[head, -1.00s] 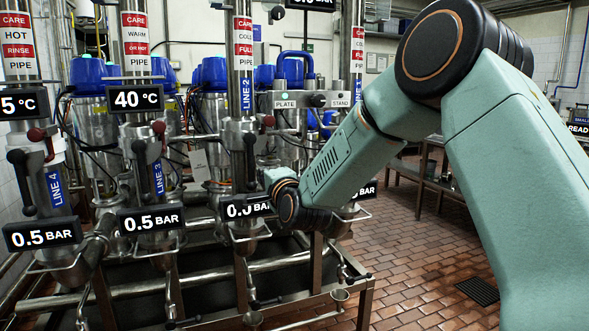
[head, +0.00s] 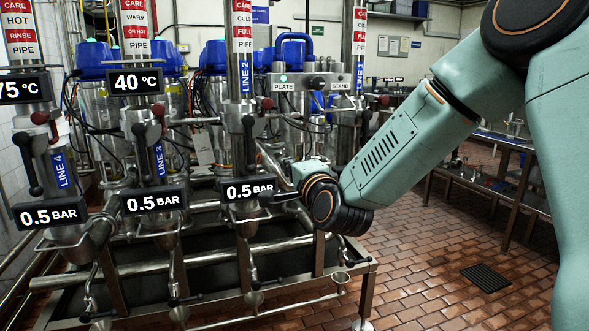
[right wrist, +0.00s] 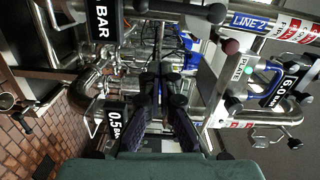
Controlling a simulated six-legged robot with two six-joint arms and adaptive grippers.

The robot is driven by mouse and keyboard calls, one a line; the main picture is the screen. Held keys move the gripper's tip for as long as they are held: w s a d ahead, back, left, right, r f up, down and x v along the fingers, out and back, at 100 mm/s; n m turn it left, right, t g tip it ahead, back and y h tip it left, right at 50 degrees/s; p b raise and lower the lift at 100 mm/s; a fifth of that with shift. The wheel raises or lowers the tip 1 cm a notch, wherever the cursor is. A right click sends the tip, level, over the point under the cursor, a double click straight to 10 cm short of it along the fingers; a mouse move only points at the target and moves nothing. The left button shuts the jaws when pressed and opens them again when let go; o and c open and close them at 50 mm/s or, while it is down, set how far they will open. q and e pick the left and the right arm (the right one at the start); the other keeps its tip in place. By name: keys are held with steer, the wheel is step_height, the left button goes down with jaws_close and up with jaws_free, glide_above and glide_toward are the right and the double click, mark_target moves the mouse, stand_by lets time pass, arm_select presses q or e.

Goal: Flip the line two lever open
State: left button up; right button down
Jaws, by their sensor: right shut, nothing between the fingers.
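The line two pipe carries a blue LINE 2 label (head: 245,78). Its black lever (head: 249,140) hangs down in front of the pipe, with a dark red ball knob beside it. In the right wrist view, which is turned sideways, the black lever (right wrist: 195,11) lies near the top edge, and the LINE 2 label (right wrist: 250,20) is to its right. My right gripper (head: 268,198) is below and right of the lever, by the right end of the 0.5 BAR display. Its dark fingers (right wrist: 163,72) are shut and empty, apart from the lever. My left gripper is not in view.
Similar levers stand on line three (head: 140,152) and line four (head: 27,162) to the left. The line two 0.5 BAR display (head: 246,189) is close to my right gripper. A metal frame (head: 365,285) with pipes stands below. Tiled floor is open on the right.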

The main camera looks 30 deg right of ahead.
steer(key=shift+s+a, duration=0.2)
steer(key=shift+s, duration=0.8)
steer(key=s+a+f+n+g+y, duration=0.1)
steer(key=s+a+f+n+g, duration=0.3)
steer(key=f, duration=0.5)
steer(key=s+a+f+n+g+y, duration=0.1)
steer(key=s+a+f+n+g, duration=0.1)
steer(key=s+f+n, duration=0.6)
steer(key=s+a+f+n+g+y, duration=0.1)
steer(key=a+f+n+g+y, duration=0.15)
steer(key=f, duration=0.85)
steer(key=s+a+f+n+g, duration=0.1)
steer(key=s+f+g, duration=0.2)
steer(key=s, duration=0.6)
steer(key=s+a+f+n+g, duration=0.1)
steer(key=s+f+n+g, duration=0.1)
steer(key=s+f, duration=0.6)
steer(key=s+a+f+n+g+h, duration=0.1)
steer(key=s+f+g, duration=0.3)
steer(key=s, duration=0.6)
steer(key=shift+a+f, duration=0.4)
steer(key=shift+f, duration=0.4)
